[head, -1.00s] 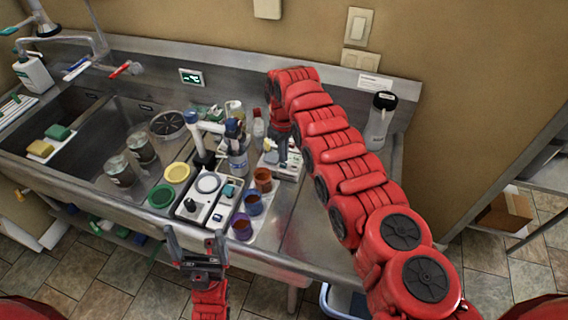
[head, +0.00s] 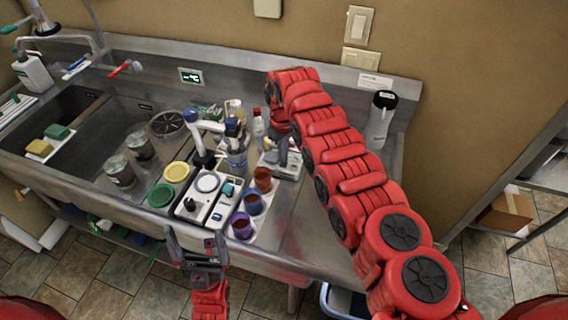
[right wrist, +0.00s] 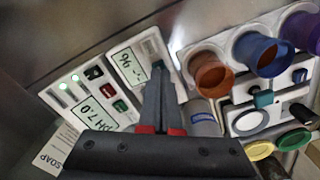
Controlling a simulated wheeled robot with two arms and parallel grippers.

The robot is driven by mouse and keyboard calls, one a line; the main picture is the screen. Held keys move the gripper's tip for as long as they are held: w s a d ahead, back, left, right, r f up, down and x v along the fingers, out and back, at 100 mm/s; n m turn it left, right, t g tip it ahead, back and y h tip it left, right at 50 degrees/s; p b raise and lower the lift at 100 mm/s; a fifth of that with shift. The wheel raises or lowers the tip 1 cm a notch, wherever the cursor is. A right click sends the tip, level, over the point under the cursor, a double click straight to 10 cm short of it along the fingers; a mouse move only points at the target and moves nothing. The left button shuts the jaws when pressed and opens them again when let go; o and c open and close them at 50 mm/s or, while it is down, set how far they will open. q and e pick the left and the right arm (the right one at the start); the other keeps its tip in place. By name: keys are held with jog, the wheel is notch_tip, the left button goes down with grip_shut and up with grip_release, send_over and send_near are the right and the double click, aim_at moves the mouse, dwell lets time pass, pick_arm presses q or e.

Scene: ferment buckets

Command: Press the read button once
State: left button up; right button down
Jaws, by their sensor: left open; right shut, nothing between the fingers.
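A white meter (right wrist: 127,65) with a display that seems to read 96 lies under my right gripper in the right wrist view. Beside it is a white panel (right wrist: 95,95) with a "pH 7.0" display, green lights, and black, red and green buttons. I cannot read a label marking the read button. My right gripper (right wrist: 159,72) is shut and empty, its tips over the lower right of the 96 meter, hiding part of it; I cannot tell if they touch. In the head view it (head: 282,152) is over the white devices (head: 291,172). My left gripper (head: 195,238) is open and empty at the counter's front edge.
Orange, blue and purple cups (head: 254,204) stand in a white rack near a white device with a round plate (head: 208,184). Bottles (head: 237,158) crowd behind. A grey flask (head: 381,118) stands right of my right arm. Sink basins lie left; the counter's front right is clear.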

jog(key=shift+f+b, duration=0.6)
jog(key=shift+f, duration=0.2)
jog(key=shift+r, duration=0.1)
jog(key=shift+r+p, duration=0.75)
jog(key=shift+r, duration=2.25)
